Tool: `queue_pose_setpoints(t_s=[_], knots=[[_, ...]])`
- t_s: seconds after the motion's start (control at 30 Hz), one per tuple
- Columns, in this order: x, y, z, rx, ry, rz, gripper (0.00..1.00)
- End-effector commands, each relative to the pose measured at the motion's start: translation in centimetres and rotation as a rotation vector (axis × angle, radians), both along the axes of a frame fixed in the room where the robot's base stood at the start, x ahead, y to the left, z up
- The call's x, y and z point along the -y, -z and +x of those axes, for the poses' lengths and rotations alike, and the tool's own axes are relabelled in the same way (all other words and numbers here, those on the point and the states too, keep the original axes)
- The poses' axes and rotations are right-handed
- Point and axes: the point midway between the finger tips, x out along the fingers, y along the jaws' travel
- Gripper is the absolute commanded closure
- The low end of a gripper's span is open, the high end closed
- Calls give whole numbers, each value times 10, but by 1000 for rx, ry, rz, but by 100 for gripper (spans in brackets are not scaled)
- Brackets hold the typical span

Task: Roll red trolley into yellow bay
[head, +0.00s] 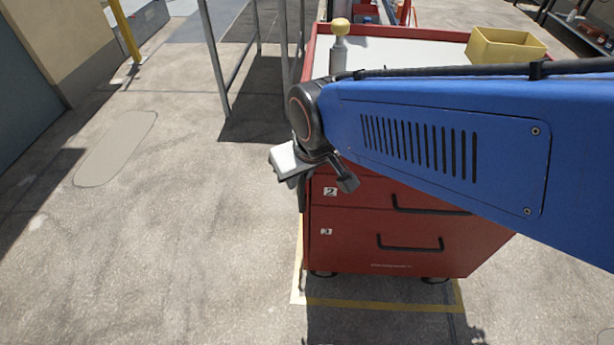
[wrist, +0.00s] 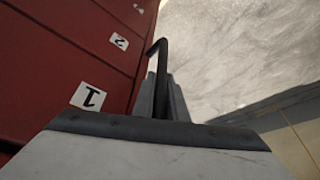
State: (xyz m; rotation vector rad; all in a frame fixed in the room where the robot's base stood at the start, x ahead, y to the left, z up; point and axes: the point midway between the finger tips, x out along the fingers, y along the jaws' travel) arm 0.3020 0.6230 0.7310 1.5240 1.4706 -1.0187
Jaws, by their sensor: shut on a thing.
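The red trolley (head: 400,235) stands upright on the concrete, with drawers numbered on its front and a white top. In the wrist view its red drawer front (wrist: 75,55) fills the left side. The yellow bay (head: 385,305) shows as painted lines in front of the trolley and along its left side; the rest is hidden under and behind it. My gripper (head: 304,178) is at the trolley's upper left front corner. In the wrist view it is shut on a black handle (wrist: 160,70) beside the drawers. My blue arm hides the upper drawers.
A grey metal frame (head: 215,65) stands behind to the left. A shelf (head: 580,30) is at the far right. The floor at left is clear.

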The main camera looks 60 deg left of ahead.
Motion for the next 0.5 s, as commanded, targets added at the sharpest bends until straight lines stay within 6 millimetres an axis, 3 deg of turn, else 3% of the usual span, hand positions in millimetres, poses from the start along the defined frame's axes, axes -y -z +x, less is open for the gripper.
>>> queue_pose_setpoints(t_s=[0.37, 0.4, 0.43, 0.5], knots=[[-1, 0, -1, 0, 0, 0, 100], [-1, 0, -1, 0, 0, 0, 85], [-1, 0, -1, 0, 0, 0, 80], [-1, 0, -1, 0, 0, 0, 80]])
